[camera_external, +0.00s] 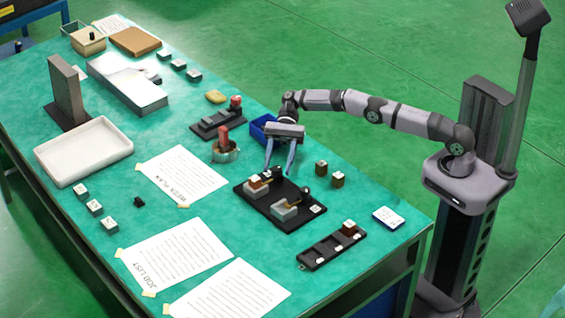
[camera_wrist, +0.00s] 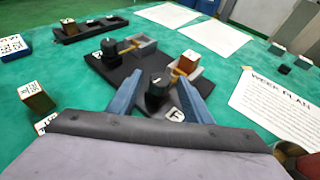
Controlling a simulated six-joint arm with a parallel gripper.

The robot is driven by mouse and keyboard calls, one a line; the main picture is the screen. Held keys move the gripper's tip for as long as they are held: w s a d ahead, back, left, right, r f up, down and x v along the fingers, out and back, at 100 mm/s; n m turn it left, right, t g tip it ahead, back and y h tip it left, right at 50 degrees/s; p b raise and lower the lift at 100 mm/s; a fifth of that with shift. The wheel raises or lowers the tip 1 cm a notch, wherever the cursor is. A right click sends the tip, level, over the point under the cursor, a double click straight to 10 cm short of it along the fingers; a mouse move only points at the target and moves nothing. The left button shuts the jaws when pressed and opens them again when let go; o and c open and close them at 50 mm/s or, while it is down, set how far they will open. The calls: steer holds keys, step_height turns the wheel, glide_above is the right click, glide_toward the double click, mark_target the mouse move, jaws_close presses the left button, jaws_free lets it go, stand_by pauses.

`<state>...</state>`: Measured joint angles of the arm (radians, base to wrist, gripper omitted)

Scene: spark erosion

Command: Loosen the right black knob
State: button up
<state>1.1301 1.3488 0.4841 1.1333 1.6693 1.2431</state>
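A black fixture board (camera_external: 246,196) on the green table carries two small clamps, each with a black knob. In the wrist view, the right black knob (camera_wrist: 158,84) stands near the board's close edge, by a white marked tag (camera_wrist: 174,114). The other knob (camera_wrist: 108,47) is further left. In the external view, that other knob (camera_external: 305,193) appears on the right side. My gripper (camera_external: 279,173) points down over the board. Its blue fingers are open, one on each side of the near knob in the wrist view (camera_wrist: 161,78). Contact with the knob cannot be told.
One clamp holds a brown-topped block (camera_wrist: 187,63); the other clamp (camera_wrist: 141,45) looks empty. Loose brown blocks (camera_external: 321,168) stand close to the board. A blue bin (camera_external: 259,128) is behind my gripper. A black tray (camera_external: 325,252) and printed sheets (camera_external: 182,177) lie nearby.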

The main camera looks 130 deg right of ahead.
step_height(320, 180, up, 10)
steer(key=p, duration=0.1)
stand_by(0.7)
